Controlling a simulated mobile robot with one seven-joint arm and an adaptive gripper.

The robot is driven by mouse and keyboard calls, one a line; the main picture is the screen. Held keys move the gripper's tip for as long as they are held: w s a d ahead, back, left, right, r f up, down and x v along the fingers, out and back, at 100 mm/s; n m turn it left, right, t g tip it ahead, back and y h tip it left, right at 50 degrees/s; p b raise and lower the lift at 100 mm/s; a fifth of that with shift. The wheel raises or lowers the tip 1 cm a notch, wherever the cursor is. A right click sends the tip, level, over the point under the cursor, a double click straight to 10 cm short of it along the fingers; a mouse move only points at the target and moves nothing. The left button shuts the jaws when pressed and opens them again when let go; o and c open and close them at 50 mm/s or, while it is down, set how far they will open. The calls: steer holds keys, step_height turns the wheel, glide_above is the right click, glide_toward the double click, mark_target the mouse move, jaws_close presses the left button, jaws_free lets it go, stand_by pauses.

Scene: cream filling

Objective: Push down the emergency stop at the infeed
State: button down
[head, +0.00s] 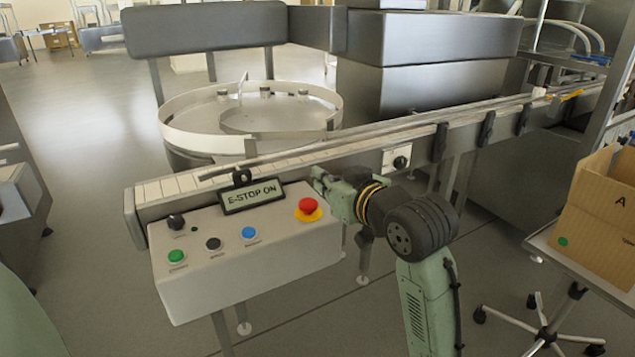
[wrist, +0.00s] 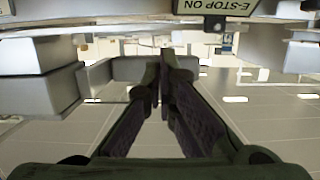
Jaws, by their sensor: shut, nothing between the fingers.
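The emergency stop is a red mushroom button (head: 308,205) on a yellow base, at the right end of the grey control box's sloped top. A sign (head: 252,196) above the box reads "E-STOP ON"; it shows upside down at the top of the wrist view (wrist: 222,8). My gripper (head: 317,177) is shut and empty, just beyond and slightly right of the red button in the head view, apart from it in the picture. Its fingers meet in the wrist view (wrist: 165,58). The red button is not visible in the wrist view.
The control box (head: 240,283) also carries a green button (head: 176,256), a black button (head: 213,243), a blue button (head: 249,232) and a black knob (head: 175,222). The conveyor (head: 290,160) runs behind it. A cardboard box (head: 598,215) stands on a wheeled stand at right.

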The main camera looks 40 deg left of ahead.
steer(key=v, duration=0.6)
steer(key=shift+d+f+b, duration=0.2)
steer(key=shift+d+b, duration=0.1)
steer(key=shift+b, duration=0.15)
